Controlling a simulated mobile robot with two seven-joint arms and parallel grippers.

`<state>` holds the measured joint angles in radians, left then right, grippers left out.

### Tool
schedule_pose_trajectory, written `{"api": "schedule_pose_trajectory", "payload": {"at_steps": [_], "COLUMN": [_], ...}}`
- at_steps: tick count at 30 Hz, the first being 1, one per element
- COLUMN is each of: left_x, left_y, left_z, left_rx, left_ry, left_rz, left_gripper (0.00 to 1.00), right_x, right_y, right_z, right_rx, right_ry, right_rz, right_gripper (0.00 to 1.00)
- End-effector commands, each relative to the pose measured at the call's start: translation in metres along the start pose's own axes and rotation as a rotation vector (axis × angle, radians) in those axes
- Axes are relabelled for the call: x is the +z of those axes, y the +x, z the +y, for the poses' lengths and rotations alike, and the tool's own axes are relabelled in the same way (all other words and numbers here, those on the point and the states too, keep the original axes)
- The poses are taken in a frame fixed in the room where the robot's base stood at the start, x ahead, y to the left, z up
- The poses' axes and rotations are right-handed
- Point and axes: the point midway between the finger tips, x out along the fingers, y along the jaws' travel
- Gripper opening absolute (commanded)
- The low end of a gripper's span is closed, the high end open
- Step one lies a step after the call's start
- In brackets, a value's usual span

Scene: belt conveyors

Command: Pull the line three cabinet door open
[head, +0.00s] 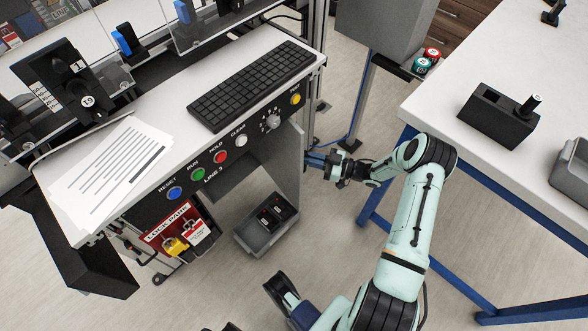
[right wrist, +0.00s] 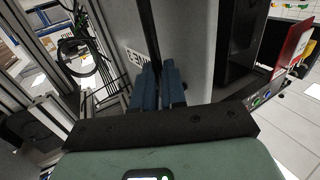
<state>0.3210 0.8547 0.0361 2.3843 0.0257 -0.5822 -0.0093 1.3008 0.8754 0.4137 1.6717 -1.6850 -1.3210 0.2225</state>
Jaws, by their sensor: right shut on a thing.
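The line three console (head: 205,160) stands at the left in the head view, marked LINE 3 below its buttons. A grey upright panel (head: 284,170) hangs under its right end. In the right wrist view the grey cabinet face (right wrist: 192,45) carries a white label (right wrist: 137,62), partly hidden. A thin dark upright bar, the door handle (right wrist: 149,35), runs down in front of it. My right gripper (head: 318,160) is at the panel's right side, its blue fingers (right wrist: 159,88) shut on the handle. The door's opening angle is unclear.
A grey tray (head: 262,247) with dark items sits on the floor below the console. A white table with blue legs (head: 480,65) is at the right, close to my right arm. A grey box on a post (head: 383,28) stands behind. The floor between is mostly clear.

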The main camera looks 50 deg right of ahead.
Motion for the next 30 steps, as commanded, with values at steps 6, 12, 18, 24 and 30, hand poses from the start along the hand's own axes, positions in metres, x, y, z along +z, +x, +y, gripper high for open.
{"api": "schedule_pose_trajectory", "payload": {"at_steps": [6,12,18,24,30], "left_x": [-0.014,-0.014,-0.012,-0.011,-0.011], "left_y": [0.011,0.014,0.015,0.015,0.015], "left_z": [-0.004,-0.006,-0.008,-0.008,-0.008], "left_rx": [-0.003,-0.007,-0.01,-0.01,-0.01], "left_ry": [-0.003,-0.006,-0.007,-0.007,-0.007], "left_rz": [0.041,0.042,0.034,0.033,0.033], "left_gripper": [0.69,0.69,0.69,0.69,0.69], "right_x": [-0.004,-0.004,-0.004,-0.004,-0.003], "right_y": [-0.001,-0.005,-0.006,-0.006,-0.007], "right_z": [0.025,0.035,0.037,0.037,0.037], "right_rx": [-0.002,-0.002,-0.002,-0.002,-0.002], "right_ry": [-0.003,0.001,0.003,0.004,0.004], "right_rz": [0.013,0.014,0.014,0.013,0.01], "right_gripper": [0.0,0.0,0.0,0.0,0.37]}}
